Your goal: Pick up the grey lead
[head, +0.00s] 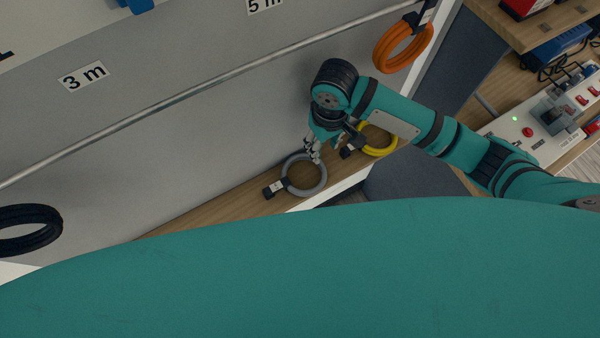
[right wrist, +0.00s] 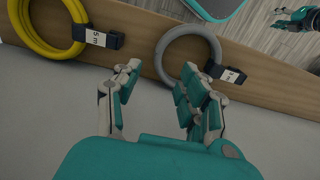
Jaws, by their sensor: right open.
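The grey lead (head: 304,174) is a coiled ring with a black tag, lying on the wooden shelf below the grey panel in the head view. In the right wrist view the grey lead (right wrist: 163,52) lies just beyond the fingertips, its tag (right wrist: 232,75) to the right. My right gripper (head: 313,152) is at the upper edge of the ring in the head view. In the right wrist view the right gripper (right wrist: 160,82) is open, with nothing between its fingers. Whether a finger touches the ring I cannot tell. My left gripper does not show in the head view.
A yellow lead (head: 378,140) lies on the shelf (head: 232,198) right beside the grey one, partly behind my gripper. An orange lead (head: 402,45) hangs at the upper right and a black lead (head: 28,230) at the left. A rail (head: 200,88) crosses the panel.

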